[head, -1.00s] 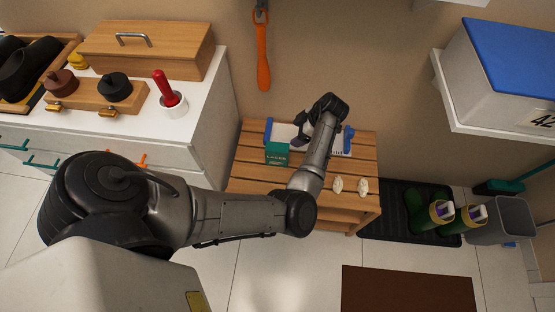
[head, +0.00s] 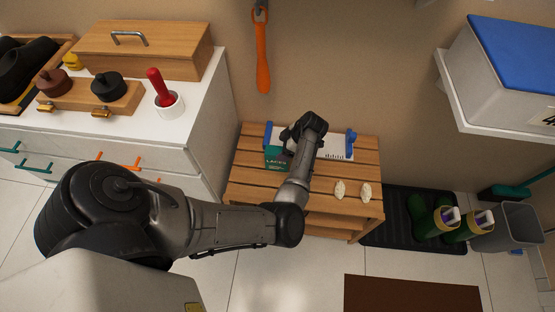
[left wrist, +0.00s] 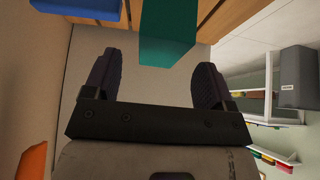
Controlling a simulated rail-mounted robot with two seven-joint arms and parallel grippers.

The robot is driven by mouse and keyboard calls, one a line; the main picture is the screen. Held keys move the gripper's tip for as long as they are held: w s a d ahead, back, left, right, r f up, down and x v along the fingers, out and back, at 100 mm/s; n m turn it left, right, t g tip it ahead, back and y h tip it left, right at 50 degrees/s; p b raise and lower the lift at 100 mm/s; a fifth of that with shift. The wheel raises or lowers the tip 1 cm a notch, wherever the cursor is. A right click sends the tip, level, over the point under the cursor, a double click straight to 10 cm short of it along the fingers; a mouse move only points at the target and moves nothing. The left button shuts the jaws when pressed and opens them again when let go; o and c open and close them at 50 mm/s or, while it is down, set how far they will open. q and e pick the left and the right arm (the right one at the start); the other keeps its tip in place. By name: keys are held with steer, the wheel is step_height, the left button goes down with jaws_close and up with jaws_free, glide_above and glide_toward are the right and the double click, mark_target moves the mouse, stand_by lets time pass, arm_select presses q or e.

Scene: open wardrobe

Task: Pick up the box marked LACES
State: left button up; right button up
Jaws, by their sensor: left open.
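The green LACES box (head: 276,157) stands on the slatted wooden bench (head: 249,172), at its left part. My left gripper (head: 290,136) is open and empty just behind and right of the box, partly over it in the picture. In the left wrist view the green box (left wrist: 168,38) shows ahead of the open jaws (left wrist: 157,80), between the lines of the two fingers. The jaws do not enclose it. I cannot tell the exact gap. My right gripper is not in view.
Behind the box lie a blue-ended white item (head: 337,141) and, nearer the front, two small pale objects (head: 352,190). A white cabinet (head: 190,130) stands left of the bench. An orange shoehorn-like tool (head: 262,55) hangs on the wall. Green boots (head: 432,222) stand at right.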

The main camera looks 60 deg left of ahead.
mark_target(278, 151)
arm_select(q)
steer(key=b+x, duration=0.1)
steer(key=x, duration=0.3)
steer(key=shift+s, duration=0.15)
steer(key=shift+c, duration=1.2)
steer(key=c, duration=1.1)
